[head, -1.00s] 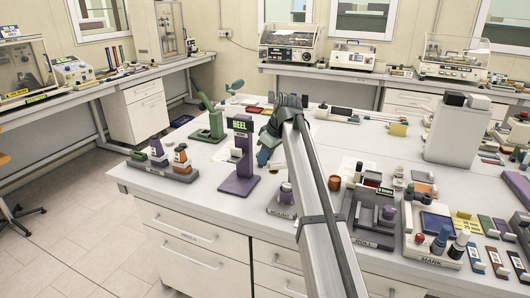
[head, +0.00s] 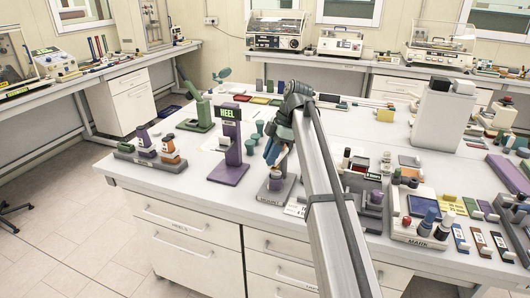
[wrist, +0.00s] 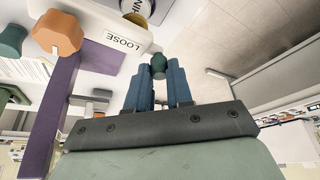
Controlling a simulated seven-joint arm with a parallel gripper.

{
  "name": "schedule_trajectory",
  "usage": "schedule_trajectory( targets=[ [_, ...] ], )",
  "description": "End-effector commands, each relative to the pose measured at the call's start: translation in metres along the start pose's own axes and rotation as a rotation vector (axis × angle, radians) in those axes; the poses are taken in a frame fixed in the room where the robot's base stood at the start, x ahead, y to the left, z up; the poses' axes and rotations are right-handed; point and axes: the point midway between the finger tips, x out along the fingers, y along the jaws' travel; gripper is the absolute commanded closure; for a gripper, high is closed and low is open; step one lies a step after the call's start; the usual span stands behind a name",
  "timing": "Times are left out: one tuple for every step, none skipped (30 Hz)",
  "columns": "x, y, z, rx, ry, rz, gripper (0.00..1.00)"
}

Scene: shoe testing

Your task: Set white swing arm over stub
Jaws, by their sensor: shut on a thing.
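My gripper (head: 273,155) points down close above a small grey base with a purple and pale cylinder (head: 276,184), just right of the purple HEEL stand (head: 230,150). In the wrist view, the blue fingers (wrist: 158,82) are closed around a small dark green knob (wrist: 158,64) at their tips. What the knob belongs to is mostly hidden. A white piece lettered LOOSE (wrist: 95,42) lies beyond the fingertips; I cannot tell whether it is the swing arm. I cannot make out the stub for certain, nor any contact with it.
Green cups (head: 250,142) stand behind my gripper. A dark block fixture (head: 362,190) and the MARK tray (head: 420,230) are to the right.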

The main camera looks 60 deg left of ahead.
Motion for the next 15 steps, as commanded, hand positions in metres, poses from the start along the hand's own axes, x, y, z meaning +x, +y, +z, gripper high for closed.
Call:
schedule_trajectory(
  targets=[
    [-0.0015, -0.0010, 0.0021, -0.023, 0.000, -0.009, 1.00],
    [-0.0019, -0.0020, 0.0031, -0.036, 0.000, -0.014, 1.00],
    [-0.0024, -0.0030, 0.0043, -0.053, 0.000, -0.020, 1.00],
    [-0.0027, -0.0038, 0.0052, -0.064, 0.000, -0.025, 1.00],
    [-0.0031, -0.0045, 0.0060, -0.074, 0.000, -0.029, 1.00],
    [-0.0035, -0.0054, 0.0069, -0.087, 0.000, -0.034, 1.00],
    [-0.0037, -0.0060, 0.0075, -0.094, 0.000, -0.038, 1.00],
    [-0.0040, -0.0064, 0.0081, -0.102, 0.001, -0.041, 1.00],
    [-0.0042, -0.0070, 0.0088, -0.110, 0.001, -0.044, 1.00],
    [-0.0044, -0.0072, 0.0092, -0.115, 0.001, -0.046, 1.00],
    [-0.0045, -0.0075, 0.0095, -0.119, 0.001, -0.047, 1.00],
    [-0.0046, -0.0078, 0.0099, -0.124, 0.001, -0.049, 1.00],
    [-0.0048, -0.0079, 0.0101, -0.126, 0.001, -0.050, 1.00],
    [-0.0048, -0.0081, 0.0103, -0.129, 0.001, -0.051, 1.00],
    [-0.0049, -0.0083, 0.0105, -0.131, 0.000, -0.052, 1.00]
  ],
)
